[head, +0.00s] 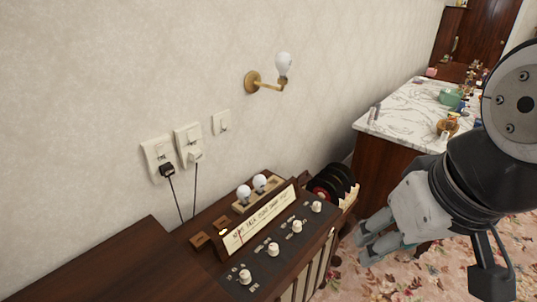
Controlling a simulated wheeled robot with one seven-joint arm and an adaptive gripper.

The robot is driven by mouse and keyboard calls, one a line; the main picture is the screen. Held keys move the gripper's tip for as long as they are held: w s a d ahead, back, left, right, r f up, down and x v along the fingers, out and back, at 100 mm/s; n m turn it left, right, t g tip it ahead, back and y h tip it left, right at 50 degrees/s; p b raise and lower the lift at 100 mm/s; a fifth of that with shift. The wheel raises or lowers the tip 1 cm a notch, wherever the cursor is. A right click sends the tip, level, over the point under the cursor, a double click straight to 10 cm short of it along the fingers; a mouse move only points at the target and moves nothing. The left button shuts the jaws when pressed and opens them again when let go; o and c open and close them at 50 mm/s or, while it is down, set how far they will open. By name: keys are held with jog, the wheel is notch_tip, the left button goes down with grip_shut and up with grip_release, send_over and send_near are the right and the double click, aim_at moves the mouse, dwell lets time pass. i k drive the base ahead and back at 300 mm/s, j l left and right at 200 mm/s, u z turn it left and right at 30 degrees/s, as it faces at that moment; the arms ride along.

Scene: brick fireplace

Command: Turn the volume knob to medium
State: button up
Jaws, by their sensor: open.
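A dark radio-like panel (270,262) with several white knobs stands against the wall at bottom centre. From near to far, the row includes a front knob (245,277), a second knob (273,249), a third knob (297,227) and a far knob (316,207). The small markings beside them are too small to read, so I cannot tell which is the volume knob or its setting. My gripper (362,245) is open and empty, to the right of the panel and apart from the knobs.
Two white bulbs (252,188) stand behind the lit dial strip (260,220). Black records (335,184) stand in a rack beyond the panel. A marble-topped cabinet (405,110) with small items is at right. A brass wall lamp (267,82) and plugged cords (171,190) are on the wall.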

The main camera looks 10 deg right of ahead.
aim_at(296, 227)
jog(key=i+l+u, duration=0.2)
jog(key=l, duration=0.2)
jog(key=l+u, duration=0.15)
jog(key=l, duration=0.25)
jog(key=i+j+u, duration=0.1)
jog(key=u, duration=0.3)
jog(key=i+u, duration=0.2)
jog(key=u, duration=0.15)
